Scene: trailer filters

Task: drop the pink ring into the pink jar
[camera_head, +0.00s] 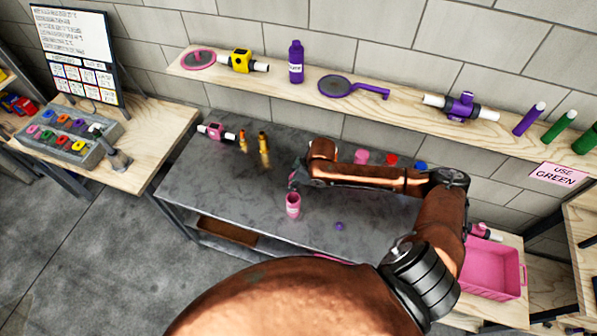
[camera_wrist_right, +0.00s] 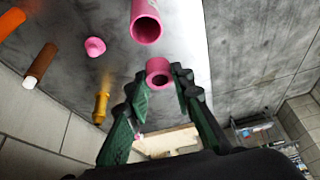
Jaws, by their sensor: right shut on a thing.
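The pink jar (camera_head: 293,206) stands upright on the grey workbench (camera_head: 215,180), near its front edge, with a pale label on its side. In the right wrist view the pink jar (camera_wrist_right: 146,22) shows its open round mouth, beyond the fingertips. My right gripper (camera_head: 295,181) is just above and behind the jar in the head view. In the wrist view the right gripper (camera_wrist_right: 160,88) is shut on the pink ring (camera_wrist_right: 158,72), held at the fingertips with its hole visible. The ring appears apart from the jar. My left gripper is not in view.
Pink, red and blue pieces (camera_head: 391,160) are behind my arm. A small purple piece (camera_head: 340,226) lies right of the jar. A pink bin (camera_head: 490,268) is at right.

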